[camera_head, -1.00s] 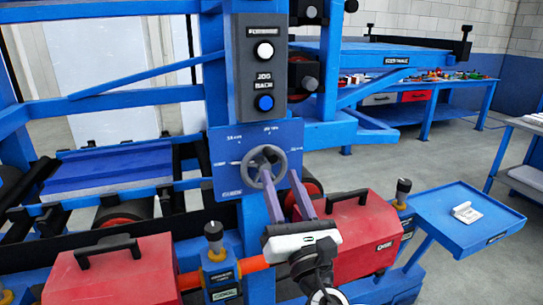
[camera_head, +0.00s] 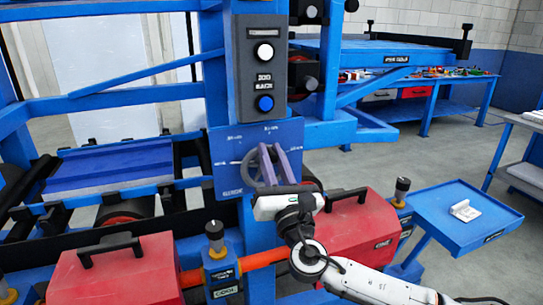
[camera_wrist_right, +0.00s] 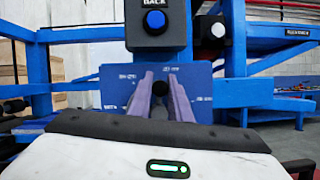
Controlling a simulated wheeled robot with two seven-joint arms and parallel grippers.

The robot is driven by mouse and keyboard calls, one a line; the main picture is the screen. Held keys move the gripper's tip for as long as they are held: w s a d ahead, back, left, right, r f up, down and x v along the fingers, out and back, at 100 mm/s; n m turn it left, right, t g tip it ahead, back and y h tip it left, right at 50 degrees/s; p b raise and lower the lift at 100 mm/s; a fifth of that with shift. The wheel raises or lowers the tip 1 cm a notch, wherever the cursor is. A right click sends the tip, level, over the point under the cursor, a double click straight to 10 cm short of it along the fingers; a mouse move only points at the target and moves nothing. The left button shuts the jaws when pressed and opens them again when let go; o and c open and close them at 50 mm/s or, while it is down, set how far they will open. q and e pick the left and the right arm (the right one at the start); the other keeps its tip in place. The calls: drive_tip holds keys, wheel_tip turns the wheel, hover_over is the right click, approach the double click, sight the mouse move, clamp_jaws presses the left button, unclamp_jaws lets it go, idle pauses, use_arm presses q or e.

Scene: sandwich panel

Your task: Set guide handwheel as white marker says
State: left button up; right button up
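The guide handwheel (camera_head: 251,170) is a grey ring on a blue dial panel (camera_head: 228,184) with small white labels, too small to read. A white mark (camera_head: 237,162) shows on the panel left of the wheel. My right gripper (camera_head: 273,150) has its two purple fingers pointing at the wheel and covering its right part. In the right wrist view the fingers (camera_wrist_right: 160,80) stand apart, with a dark round knob (camera_wrist_right: 160,88) showing between them. I cannot tell whether they touch the wheel. A small white block or card (camera_head: 464,210) lies on the blue side tray. My left gripper is out of view.
A grey button box (camera_head: 261,75) with a white and a blue button stands above the panel. Red covers with black handles (camera_head: 120,268) lie below, left and right (camera_head: 355,225). The blue side tray (camera_head: 440,205) is at right. Open floor lies behind it.

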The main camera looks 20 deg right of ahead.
clamp_jaws()
drive_tip(key=shift+d+f+m+h+b, duration=0.1)
drive_tip(key=shift+d+m+h+b, duration=0.3)
drive_tip(key=shift+m, duration=0.5)
drive_tip(key=shift+d+f+m+h+b, duration=0.1)
drive_tip(key=shift+m+h+b, duration=0.1)
drive_tip(key=shift+m+h, duration=0.55)
drive_tip(key=d+f+m+g+h+p, duration=0.1)
drive_tip(key=d+f+m+g+p, duration=0.1)
drive_tip(key=m, duration=0.8)
drive_tip(key=d+f+m+g+h+p, duration=0.1)
drive_tip(key=f+m+g, duration=0.3)
drive_tip(key=m, duration=0.6)
drive_tip(key=shift+d+f+g+p, duration=0.15)
drive_tip(key=shift+d+g+p, duration=0.35)
drive_tip(key=shift+p, duration=0.35)
